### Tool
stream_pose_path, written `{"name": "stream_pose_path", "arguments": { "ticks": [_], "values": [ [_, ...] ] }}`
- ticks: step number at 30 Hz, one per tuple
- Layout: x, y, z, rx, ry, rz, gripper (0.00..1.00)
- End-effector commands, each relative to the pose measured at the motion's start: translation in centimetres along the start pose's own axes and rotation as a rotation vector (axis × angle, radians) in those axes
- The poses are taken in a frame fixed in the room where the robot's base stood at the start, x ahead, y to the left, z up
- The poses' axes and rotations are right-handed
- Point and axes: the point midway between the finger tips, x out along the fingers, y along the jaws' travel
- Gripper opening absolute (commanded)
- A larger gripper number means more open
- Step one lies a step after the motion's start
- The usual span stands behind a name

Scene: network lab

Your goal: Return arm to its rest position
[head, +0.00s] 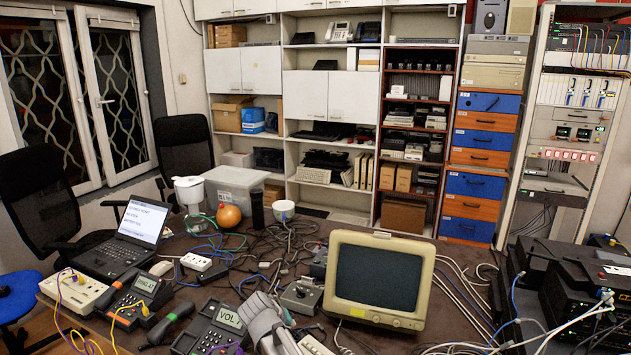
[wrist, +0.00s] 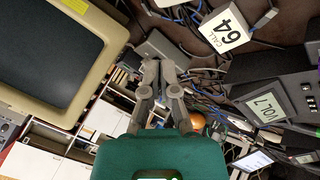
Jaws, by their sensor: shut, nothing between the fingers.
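My gripper (wrist: 160,66) shows in the wrist view, with its green body at the bottom and its two grey fingers drawn together at the tips. Nothing is held between them. The wrist view is tilted, with the monitor (wrist: 45,50) to the left of the fingers and a desk phone (wrist: 275,100) with a lit display to the right. In the head view a grey and white shape stands at the front middle of the desk, partly cut off; I cannot make out gripper fingers there.
Black equipment (head: 570,285) stands at the right. Shelves and a rack (head: 575,115) stand behind.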

Motion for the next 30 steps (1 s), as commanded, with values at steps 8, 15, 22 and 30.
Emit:
{"name": "stream_pose_path", "arguments": {
  "ticks": [8, 15, 22, 30],
  "values": [
    [1.4, 7.0, 6.5, 0.093, -0.184, -0.084, 0.0],
    [1.5, 11.5, 11.8, 0.172, -0.319, -0.18, 0.0],
    [0.7, 14.9, 16.8, 0.247, -0.428, -0.287, 0.0],
    [-0.9, 17.5, 21.2, 0.319, -0.512, -0.408, 0.0]
  ]
}}
